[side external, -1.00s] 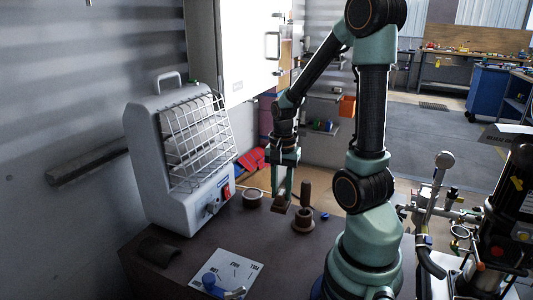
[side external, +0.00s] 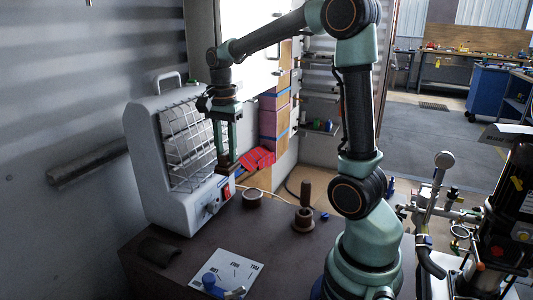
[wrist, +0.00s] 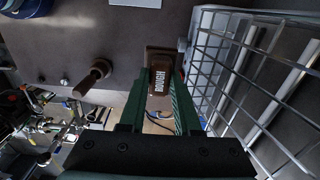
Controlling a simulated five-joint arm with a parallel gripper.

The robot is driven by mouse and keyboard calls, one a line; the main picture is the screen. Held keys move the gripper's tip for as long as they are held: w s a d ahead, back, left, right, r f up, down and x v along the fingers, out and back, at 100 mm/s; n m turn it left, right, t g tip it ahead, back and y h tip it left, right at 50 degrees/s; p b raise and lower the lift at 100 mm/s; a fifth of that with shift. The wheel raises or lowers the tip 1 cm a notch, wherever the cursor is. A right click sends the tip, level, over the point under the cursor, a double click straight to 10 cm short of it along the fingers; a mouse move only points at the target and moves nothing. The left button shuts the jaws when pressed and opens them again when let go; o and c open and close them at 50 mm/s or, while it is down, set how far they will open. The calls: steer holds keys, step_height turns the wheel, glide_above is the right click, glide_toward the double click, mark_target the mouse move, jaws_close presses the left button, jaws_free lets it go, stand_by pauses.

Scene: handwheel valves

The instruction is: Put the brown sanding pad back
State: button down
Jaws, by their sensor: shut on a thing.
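The brown sanding pad (wrist: 160,66) sits between my fingers in the wrist view, with the word ROUGH on its handle block. It also shows as a small dark brown block (side external: 228,168) at my fingertips in the side external view. My gripper (side external: 226,152) is shut on the pad, points down and holds it above the table. It is in front of the right part of the heater's grille. Whether the pad or fingers touch the heater cannot be told.
The grey heater (side external: 185,165) with its wire grille (wrist: 250,75) stands close beside my gripper.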

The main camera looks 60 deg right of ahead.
steer(key=shift+w+a, duration=0.2)
step_height(320, 180, down, 20)
steer(key=shift+r, duration=0.25)
steer(key=c, duration=0.9)
jaws_free()
steer(key=shift+f, duration=0.1)
